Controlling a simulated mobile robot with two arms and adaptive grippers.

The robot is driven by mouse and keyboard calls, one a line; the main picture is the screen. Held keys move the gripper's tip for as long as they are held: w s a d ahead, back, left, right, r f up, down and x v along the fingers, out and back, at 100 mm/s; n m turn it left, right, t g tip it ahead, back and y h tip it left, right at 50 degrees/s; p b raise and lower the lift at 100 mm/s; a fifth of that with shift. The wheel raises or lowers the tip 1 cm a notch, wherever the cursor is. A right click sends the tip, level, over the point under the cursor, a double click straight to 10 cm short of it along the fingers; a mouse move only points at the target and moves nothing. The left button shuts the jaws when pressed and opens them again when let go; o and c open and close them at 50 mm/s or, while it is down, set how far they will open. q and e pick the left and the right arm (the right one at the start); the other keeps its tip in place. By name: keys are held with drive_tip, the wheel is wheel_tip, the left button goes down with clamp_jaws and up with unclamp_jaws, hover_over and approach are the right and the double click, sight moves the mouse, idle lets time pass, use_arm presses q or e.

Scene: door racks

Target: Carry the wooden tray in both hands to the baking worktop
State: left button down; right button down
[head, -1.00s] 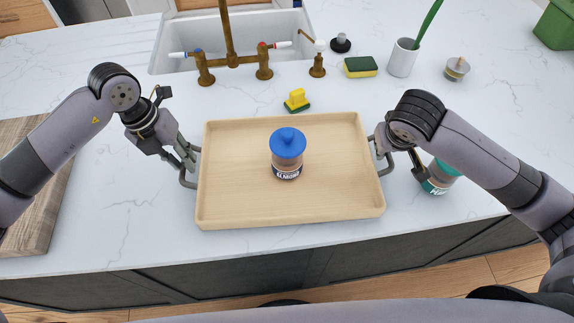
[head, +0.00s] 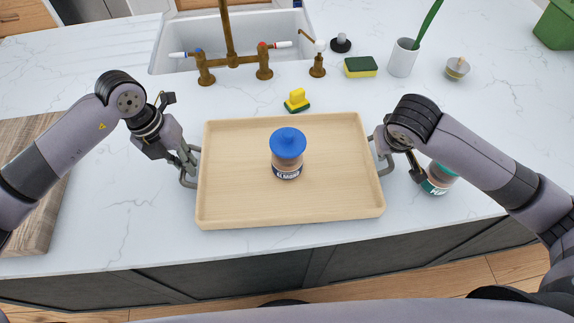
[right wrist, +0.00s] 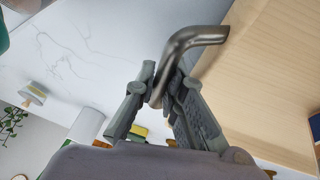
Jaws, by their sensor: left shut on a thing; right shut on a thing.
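The wooden tray (head: 235,190) is on the white marble counter in front of the sink, with a metal handle at each short side. A jar with a blue lid (head: 287,150) stands upright on it. My left gripper (head: 187,168) is shut on the tray's left handle. My right gripper (head: 380,155) is at the right handle; in the right wrist view its fingers (right wrist: 160,100) are shut on the bent metal handle (right wrist: 190,42). The tray's wooden surface (right wrist: 265,75) shows at the right of that view. No baking worktop can be made out.
A jar with a teal label (head: 438,178) stands right of the tray, close to my right arm. The sink (head: 285,25), a sponge (head: 361,67) and a white cup (head: 403,58) are farther back. A wooden board (head: 40,235) lies at left.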

use_arm(q)
drive_tip(key=shift+w+r, duration=0.1)
drive_tip(key=shift+r, duration=0.1)
use_arm(e)
drive_tip(key=shift+w+r, duration=0.1)
drive_tip(key=shift+r, duration=0.05)
idle(0.4)
